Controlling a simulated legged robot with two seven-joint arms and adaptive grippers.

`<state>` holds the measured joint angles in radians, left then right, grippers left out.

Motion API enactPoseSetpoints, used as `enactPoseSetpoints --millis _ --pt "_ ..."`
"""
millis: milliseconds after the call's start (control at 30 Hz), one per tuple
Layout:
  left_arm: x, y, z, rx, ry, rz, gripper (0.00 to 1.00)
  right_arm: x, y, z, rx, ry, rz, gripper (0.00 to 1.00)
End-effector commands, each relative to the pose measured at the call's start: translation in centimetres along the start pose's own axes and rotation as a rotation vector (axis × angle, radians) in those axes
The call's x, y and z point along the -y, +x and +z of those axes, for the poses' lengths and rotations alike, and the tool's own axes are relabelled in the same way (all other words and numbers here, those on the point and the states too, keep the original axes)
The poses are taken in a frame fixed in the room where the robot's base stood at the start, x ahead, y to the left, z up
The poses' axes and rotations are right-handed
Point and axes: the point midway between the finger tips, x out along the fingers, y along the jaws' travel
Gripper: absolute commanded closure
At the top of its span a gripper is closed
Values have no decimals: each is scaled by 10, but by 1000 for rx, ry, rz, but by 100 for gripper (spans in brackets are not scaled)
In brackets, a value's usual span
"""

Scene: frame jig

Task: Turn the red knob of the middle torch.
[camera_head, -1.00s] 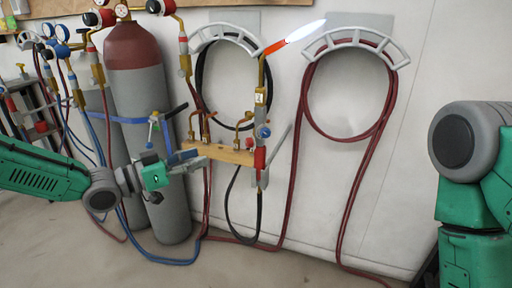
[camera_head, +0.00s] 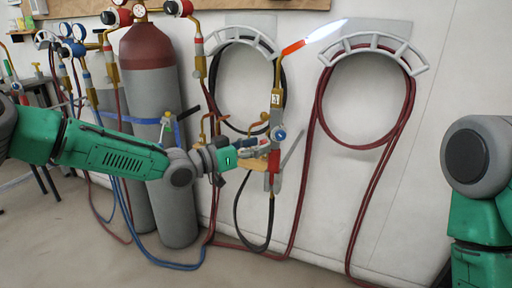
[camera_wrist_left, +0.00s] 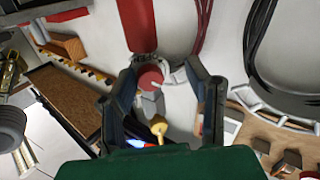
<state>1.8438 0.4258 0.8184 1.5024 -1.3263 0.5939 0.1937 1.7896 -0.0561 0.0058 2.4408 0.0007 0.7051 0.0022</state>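A lit torch (camera_head: 276,100) with a brass stem and a bright flame (camera_head: 322,35) stands upright on the wall-side holder. It has a blue knob (camera_head: 279,134) and, below, a red part (camera_head: 274,162). My left gripper (camera_head: 260,149) is at the torch's left side, overlapping the holder in the head view. In the left wrist view, my left gripper (camera_wrist_left: 163,78) is open, with its fingers on either side of a round red knob (camera_wrist_left: 150,77). Contact with the knob cannot be told. My right gripper is out of view.
Gas cylinders (camera_head: 155,100) stand on the left with gauges above. Red hoses (camera_head: 318,130) hang from a white wall rack (camera_head: 375,43) to the right. A black hose (camera_head: 238,210) loops below the torch. The floor in front is clear.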

Motion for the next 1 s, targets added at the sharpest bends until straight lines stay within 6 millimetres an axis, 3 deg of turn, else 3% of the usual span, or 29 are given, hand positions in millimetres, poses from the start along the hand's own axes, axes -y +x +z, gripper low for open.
enactPoseSetpoints --millis 100,200,233,867,900,967,1000 --pt "-4 4 -1 3 5 4 60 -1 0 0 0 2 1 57" --pt "-3 3 -1 2 4 3 95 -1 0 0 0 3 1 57" --pt "-3 2 -1 1 3 3 100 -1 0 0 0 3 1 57" --pt "1 -1 -1 -22 124 2 100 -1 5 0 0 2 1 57" --pt "1 -1 -1 -23 124 3 73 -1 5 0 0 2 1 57" --pt "1 -1 -1 -23 123 3 57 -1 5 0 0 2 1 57" --pt "1 -2 -1 -23 123 4 57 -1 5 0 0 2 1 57"
